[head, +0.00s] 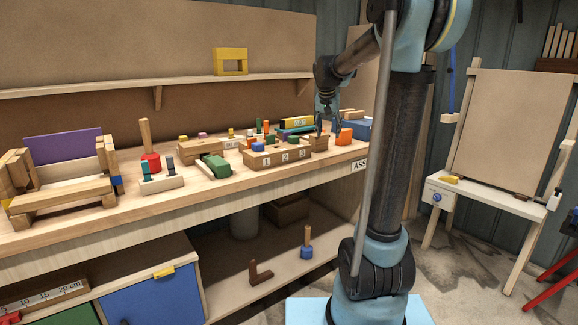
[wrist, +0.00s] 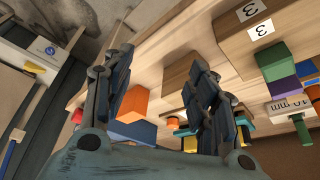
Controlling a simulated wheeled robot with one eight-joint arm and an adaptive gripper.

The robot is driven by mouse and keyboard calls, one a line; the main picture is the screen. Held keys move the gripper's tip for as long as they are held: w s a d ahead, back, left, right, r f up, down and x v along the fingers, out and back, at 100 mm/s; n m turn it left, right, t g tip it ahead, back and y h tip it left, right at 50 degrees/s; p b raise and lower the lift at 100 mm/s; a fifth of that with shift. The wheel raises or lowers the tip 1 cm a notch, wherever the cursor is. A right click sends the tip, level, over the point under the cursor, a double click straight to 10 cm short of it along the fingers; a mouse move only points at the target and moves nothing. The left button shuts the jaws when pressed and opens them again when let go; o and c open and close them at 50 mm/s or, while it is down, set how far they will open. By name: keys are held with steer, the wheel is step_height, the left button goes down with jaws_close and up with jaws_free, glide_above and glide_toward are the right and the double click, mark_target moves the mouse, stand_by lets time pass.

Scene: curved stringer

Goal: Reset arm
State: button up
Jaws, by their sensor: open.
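My gripper (head: 329,126) hangs above the right end of the wooden workbench (head: 205,195) in the head view, fingers pointing down. In the wrist view my gripper (wrist: 155,85) has its two dark fingers spread wide apart, with nothing held between them. An orange block (wrist: 134,101) shows between the fingers in the wrist view. The same orange block (head: 344,135) sits on the bench just right of my gripper in the head view. My upper arm and column hide part of the bench's right end.
A wooden tray with numbered compartments (head: 262,162) holds coloured blocks left of my gripper. A green block (head: 215,165), a red ring with a peg (head: 151,163) and a wooden frame (head: 60,190) stand further left. A shelf (head: 110,87) runs behind. An easel (head: 510,130) stands right.

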steer(key=s+d+f+n+g, duration=0.15)
steer(key=s+f, duration=0.25)
steer(key=s, duration=0.8)
steer(key=s+d+f+n, duration=0.15)
steer(key=s+f, duration=0.25)
steer(key=s, duration=0.7)
steer(key=s+f+n+y, duration=0.1)
steer(key=s+f, duration=1.3)
steer(key=s, duration=0.3)
steer(key=shift+s+f+y, duration=0.2)
steer(key=shift+f+y, duration=0.05)
steer(key=shift+y, duration=0.05)
steer(key=shift+d+g, duration=0.1)
steer(key=shift+g, duration=0.15)
steer(key=shift+w+f, duration=0.2)
steer(key=shift+w, duration=0.2)
steer(key=shift+c, duration=0.4)
